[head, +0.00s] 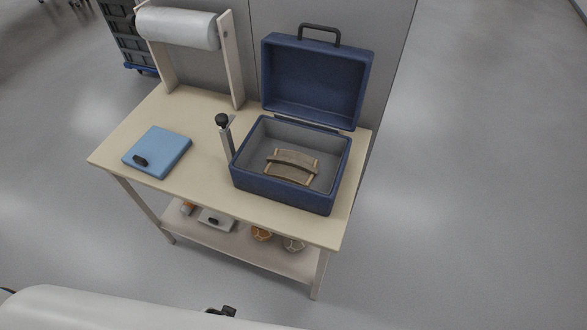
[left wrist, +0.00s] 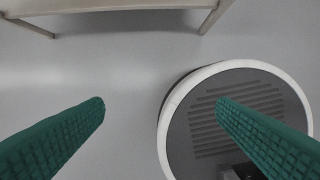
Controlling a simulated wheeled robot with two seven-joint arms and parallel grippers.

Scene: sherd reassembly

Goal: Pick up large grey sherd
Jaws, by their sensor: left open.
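No piece that I can clearly tell as the large grey sherd shows. A curved grey-brown piece (head: 292,161) with lighter wooden parts lies inside the open blue case (head: 281,195) on the table; I cannot tell whether it is a sherd. My right gripper is in neither view.
The case's lid (head: 317,81) stands raised at the back of the table (head: 190,199). A blue flat box (head: 165,148), a black-topped post (head: 224,130) and a white roll (head: 180,28) on a frame are also there. The lower shelf (head: 235,241) holds several small things.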

